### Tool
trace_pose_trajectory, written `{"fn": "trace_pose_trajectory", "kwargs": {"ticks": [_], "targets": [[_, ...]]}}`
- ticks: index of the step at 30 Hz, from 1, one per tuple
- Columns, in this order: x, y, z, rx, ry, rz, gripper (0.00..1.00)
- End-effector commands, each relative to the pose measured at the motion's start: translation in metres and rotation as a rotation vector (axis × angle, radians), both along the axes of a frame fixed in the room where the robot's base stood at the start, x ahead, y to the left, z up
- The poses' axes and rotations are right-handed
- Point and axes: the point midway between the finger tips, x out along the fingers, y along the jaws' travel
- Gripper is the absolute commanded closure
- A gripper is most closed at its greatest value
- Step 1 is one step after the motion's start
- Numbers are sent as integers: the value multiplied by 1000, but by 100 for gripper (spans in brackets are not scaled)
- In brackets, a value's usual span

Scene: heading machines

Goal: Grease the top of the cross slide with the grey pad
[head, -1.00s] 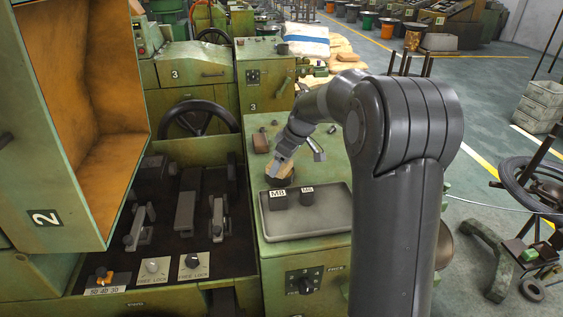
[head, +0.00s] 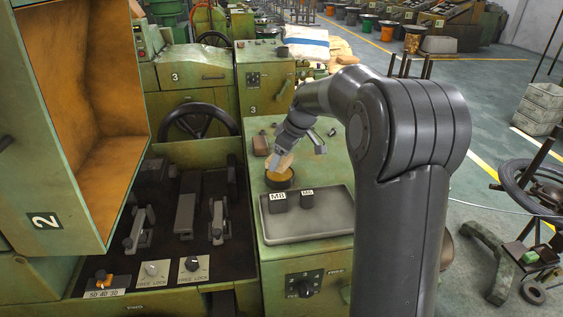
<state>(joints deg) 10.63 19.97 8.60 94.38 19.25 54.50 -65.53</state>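My gripper (head: 277,154) is over the green cabinet top, just above a round dark tin (head: 278,180) with yellow-orange grease in it. It is shut on a small tan block-like pad (head: 284,162); whether its underside is grey cannot be told. The pad is tilted and close to the tin's far rim. In the open machine bay to the left lie several dark metal slides. The middle one, a long grey block (head: 186,210), looks like the cross slide, but I cannot be sure.
A grey tray (head: 310,228) with two dark blocks marked M8 and M6 lies in front of the tin. A brown block (head: 260,144) sits behind it. A raised green hood (head: 52,190) marked 2 overhangs the bay's left. Knobs (head: 192,264) line its front.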

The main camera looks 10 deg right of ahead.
Motion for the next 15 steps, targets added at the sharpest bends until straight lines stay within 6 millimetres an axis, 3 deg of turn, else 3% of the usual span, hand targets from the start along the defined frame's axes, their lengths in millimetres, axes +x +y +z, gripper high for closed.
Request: {"fn": "trace_pose_trajectory", "kwargs": {"ticks": [15], "targets": [[0,0,37,-1,-2,0,51]]}}
